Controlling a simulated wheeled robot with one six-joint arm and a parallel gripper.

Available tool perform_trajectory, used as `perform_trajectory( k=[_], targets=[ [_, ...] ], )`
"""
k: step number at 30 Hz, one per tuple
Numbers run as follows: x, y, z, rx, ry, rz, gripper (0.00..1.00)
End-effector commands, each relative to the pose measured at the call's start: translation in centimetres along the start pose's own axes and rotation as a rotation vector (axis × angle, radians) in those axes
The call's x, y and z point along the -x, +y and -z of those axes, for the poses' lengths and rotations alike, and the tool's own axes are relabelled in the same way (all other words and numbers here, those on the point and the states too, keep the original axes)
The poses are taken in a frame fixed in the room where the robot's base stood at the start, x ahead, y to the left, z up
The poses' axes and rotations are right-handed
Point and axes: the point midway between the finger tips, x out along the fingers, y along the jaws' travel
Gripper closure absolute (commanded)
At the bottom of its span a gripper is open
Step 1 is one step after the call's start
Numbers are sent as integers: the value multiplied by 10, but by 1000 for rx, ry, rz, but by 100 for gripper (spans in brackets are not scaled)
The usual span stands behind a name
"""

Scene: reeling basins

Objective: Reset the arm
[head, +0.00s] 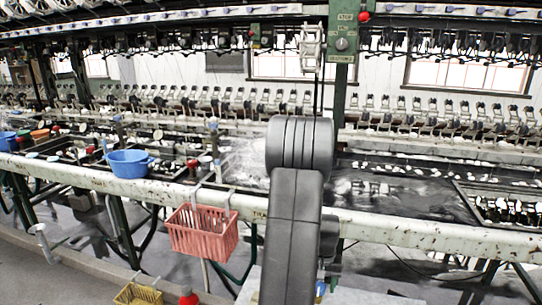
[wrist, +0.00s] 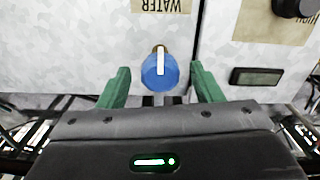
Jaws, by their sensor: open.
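My arm (head: 294,215) rises in the middle of the head view, and its dark links hide part of the basin behind it. My gripper (wrist: 160,85) shows in the wrist view with its two green fingers spread apart. A blue knob (wrist: 159,71) with a white pointer bar sits between the fingers on a pale panel (wrist: 80,45), with a gap on each side. I cannot tell how far the fingertips are from the panel. In the head view my gripper is hidden or out of sight.
The panel bears an upside-down WATER label (wrist: 161,5), a dark knob (wrist: 292,7) and a small display (wrist: 256,76). In the head view a red basket (head: 202,232) hangs from the white rail (head: 400,232). A blue basin (head: 129,164) stands at left, a yellow basket (head: 138,294) below.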

Motion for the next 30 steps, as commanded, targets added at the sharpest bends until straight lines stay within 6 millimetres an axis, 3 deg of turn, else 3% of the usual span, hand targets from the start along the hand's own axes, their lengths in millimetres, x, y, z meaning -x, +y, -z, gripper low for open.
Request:
perform_trajectory(
  k=[30],
  targets=[
    [0,1,0,802,0,0,41]
  ],
)
